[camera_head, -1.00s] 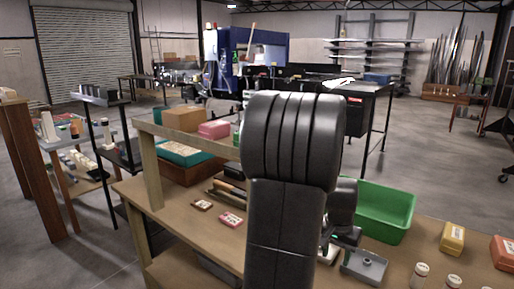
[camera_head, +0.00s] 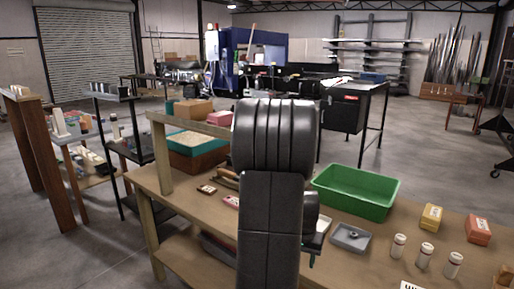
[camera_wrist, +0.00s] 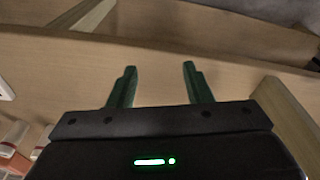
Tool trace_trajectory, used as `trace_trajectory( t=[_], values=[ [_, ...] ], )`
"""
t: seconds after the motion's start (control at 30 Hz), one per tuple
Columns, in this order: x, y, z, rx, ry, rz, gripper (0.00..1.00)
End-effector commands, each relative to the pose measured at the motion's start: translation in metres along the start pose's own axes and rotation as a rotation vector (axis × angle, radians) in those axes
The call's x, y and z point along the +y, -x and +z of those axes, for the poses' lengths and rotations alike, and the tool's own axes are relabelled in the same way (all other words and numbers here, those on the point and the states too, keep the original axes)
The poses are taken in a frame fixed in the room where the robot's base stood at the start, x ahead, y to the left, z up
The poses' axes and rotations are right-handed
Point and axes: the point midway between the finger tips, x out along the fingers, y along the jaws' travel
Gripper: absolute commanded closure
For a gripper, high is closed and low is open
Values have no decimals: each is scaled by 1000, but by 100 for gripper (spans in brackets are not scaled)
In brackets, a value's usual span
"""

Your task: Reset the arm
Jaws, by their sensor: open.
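My gripper (camera_wrist: 159,68) shows in the wrist view with its two green fingers apart and nothing between them. Beyond the fingertips is a bare wooden board (camera_wrist: 230,68), with no contact visible. In the head view, my dark arm stands upright in front of the wooden workbench (camera_head: 395,243), and it hides most of the gripper.
On the bench are a green bin (camera_head: 355,190), a grey tray (camera_head: 350,237), a yellow box (camera_head: 431,217), an orange box (camera_head: 478,230) and white-capped bottles (camera_head: 425,255). A raised wooden shelf (camera_head: 190,125) stands at the left. Open floor lies beyond the bench.

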Motion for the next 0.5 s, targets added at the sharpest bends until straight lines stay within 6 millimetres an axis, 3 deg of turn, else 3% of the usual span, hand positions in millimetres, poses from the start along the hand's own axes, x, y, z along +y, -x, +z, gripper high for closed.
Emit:
trace_trajectory(
  t=[0.2, 0.5],
  values=[
    [-34, -22, 4, -2, 94, -14, 55],
    [-54, -35, 6, 0, 149, -23, 55]
  ],
)
